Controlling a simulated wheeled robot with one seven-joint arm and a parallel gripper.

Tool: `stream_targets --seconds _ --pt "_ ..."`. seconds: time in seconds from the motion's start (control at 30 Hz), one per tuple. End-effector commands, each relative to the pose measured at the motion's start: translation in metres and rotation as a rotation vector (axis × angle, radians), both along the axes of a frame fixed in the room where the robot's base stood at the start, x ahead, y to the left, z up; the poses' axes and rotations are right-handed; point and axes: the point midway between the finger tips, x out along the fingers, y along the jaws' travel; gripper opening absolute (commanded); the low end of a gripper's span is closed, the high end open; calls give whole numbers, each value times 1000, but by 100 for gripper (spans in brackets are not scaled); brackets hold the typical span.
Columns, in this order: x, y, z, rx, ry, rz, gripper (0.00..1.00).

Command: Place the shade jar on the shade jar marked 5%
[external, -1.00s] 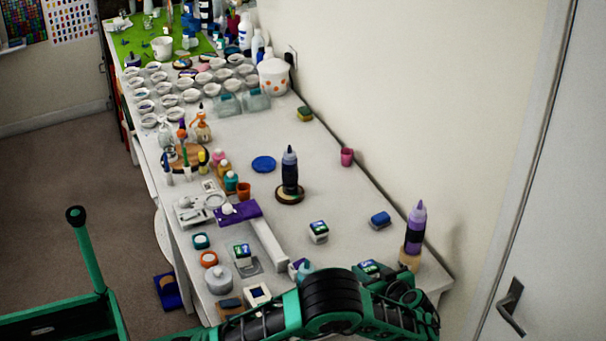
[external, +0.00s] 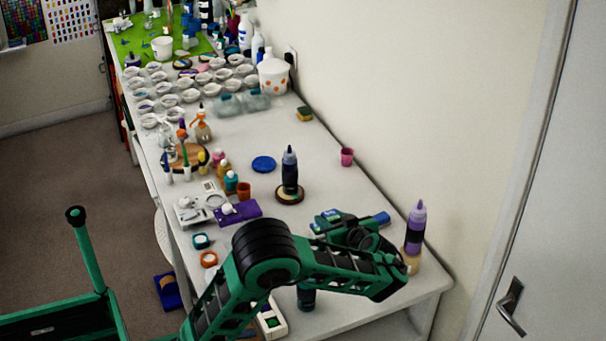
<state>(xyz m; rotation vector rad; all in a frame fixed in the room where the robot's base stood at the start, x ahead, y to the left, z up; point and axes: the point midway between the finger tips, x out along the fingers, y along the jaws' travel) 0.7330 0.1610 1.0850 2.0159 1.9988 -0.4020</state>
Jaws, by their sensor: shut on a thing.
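A small jar with a green and blue label (external: 326,217) shows at the end of my gripper (external: 338,224), at mid-table. My gripper is shut on it, though the fingers are mostly hidden behind my wrist. A white jar with a similar label stood at this same spot earlier. It is now largely covered by my gripper and the held jar, so I cannot tell whether the two touch. The label markings are too small to read. Another labelled jar, seen earlier at the near left, is hidden behind my arm.
A blue block (external: 381,218) lies just right of my gripper. A purple bottle (external: 415,228) stands at the right edge and a dark bottle (external: 290,172) on a round wooden base behind. A dark teal bottle (external: 306,297) stands under my arm. Table is clear near the pink cup (external: 347,156).

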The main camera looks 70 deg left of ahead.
Motion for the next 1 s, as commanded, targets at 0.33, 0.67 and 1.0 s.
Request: stream_targets --seconds 0.33,0.67,1.0 --pt "1 -1 74 -2 -5 -1 10" --pt "4 28 73 0 2 -33 10" --pt "7 79 37 -1 1 -121 10"
